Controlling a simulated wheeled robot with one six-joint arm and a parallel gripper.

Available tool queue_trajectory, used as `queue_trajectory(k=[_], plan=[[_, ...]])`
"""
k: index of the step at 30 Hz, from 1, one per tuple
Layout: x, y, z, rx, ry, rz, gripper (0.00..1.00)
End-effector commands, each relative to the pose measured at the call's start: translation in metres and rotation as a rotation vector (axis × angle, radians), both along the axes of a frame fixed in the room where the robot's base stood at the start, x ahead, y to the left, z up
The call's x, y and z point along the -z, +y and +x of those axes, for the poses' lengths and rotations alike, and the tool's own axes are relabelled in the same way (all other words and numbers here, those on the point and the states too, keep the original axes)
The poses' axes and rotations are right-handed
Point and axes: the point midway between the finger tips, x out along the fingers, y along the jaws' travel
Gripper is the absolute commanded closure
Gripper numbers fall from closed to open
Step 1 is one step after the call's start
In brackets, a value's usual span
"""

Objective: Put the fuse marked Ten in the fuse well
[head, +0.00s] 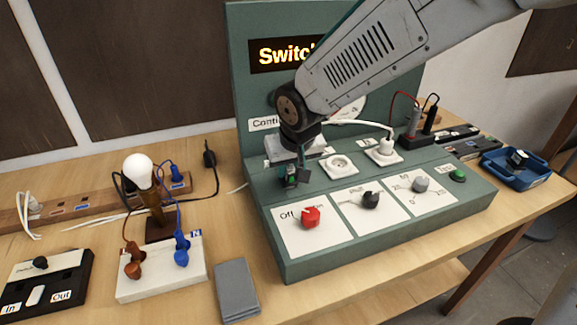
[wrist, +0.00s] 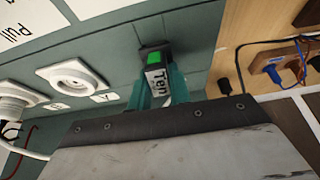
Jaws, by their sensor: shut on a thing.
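My gripper (head: 291,180) is low over the left part of the green console, left of the white sockets. In the wrist view its teal fingers (wrist: 158,95) are shut on the fuse marked Ten (wrist: 157,80), a small dark block with a white label and a green end. The label reads Ten. The fuse well cannot be made out in either view; the gripper and fuse may cover it. Whether the fuse touches the console cannot be told.
A round white socket (head: 339,166) is right of my gripper; a second socket (head: 384,153) holds a white plug. A red knob (head: 308,217) is on the front panel. A blue tray (head: 538,167) with a dark item stands right. A bulb (head: 138,170) stands left.

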Motion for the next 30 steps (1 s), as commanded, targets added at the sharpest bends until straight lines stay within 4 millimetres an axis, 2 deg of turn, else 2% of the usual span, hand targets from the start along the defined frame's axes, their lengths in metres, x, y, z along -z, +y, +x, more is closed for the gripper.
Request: queue_trajectory(k=[30], plan=[[0.006,0.0,0.0003,0.001,-0.001,0.001,1.0]])
